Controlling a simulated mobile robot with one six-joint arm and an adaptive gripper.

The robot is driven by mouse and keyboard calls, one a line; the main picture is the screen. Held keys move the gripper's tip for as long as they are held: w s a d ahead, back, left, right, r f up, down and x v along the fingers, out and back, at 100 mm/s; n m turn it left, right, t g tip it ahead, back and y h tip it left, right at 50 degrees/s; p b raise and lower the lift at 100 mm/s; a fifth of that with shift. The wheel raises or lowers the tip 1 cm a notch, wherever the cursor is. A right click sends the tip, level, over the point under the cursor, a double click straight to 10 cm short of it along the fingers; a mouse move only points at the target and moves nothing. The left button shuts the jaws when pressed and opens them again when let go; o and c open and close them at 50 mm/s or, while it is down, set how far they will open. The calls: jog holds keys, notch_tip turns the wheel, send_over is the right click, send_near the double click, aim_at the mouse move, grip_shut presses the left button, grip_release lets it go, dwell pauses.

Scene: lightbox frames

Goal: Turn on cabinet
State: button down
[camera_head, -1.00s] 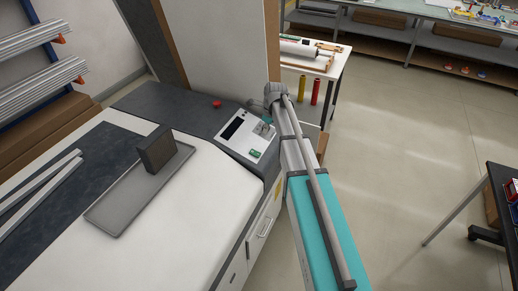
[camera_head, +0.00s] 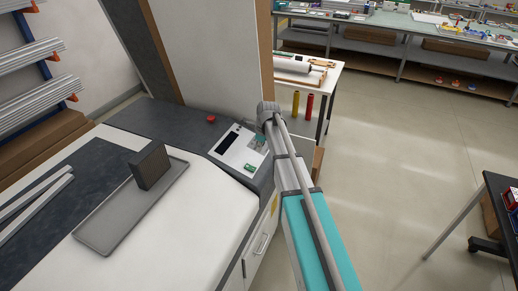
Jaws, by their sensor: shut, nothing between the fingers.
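The cabinet is a white unit (camera_head: 185,245) with a dark grey top edge on the left of the head view. A light control panel (camera_head: 233,160) at its far right corner carries a dark display (camera_head: 228,142) and a green switch or button (camera_head: 249,167). A red knob (camera_head: 211,118) sits behind the panel on the dark surface. My gripper (camera_head: 261,138) is shut and empty at the panel's upper right part. It hides part of the panel there, and I cannot tell whether it touches it.
A grey tray (camera_head: 100,235) with a dark block (camera_head: 150,165) lies on the white top. A tall white board (camera_head: 215,55) stands behind the panel. A white table (camera_head: 325,80) with a red and a yellow cylinder is beyond my arm.

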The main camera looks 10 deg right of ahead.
aim_at(255, 169)
jog(key=shift+w+a+f+b, duration=0.2)
jog(key=shift+a+f+b, duration=0.1)
jog(key=shift+f+b, duration=1.5)
jog(key=shift+w+a+f+b, duration=0.2)
jog(key=shift+a+f+b, duration=0.1)
jog(key=shift+f+b, duration=1.55)
jog(key=shift+w+a+f+b, duration=0.2)
jog(key=shift+a+f+b, duration=0.1)
jog(key=shift+f+b, duration=1.5)
jog(key=shift+f, duration=0.1)
jog(key=shift+a+f, duration=0.2)
jog(key=shift+a, duration=0.2)
jog(key=shift+d, duration=0.55)
jog(key=shift+a+r+p, duration=0.15)
jog(key=shift+r+p, duration=0.6)
jog(key=shift+r, duration=0.1)
jog(key=shift+r, duration=0.15)
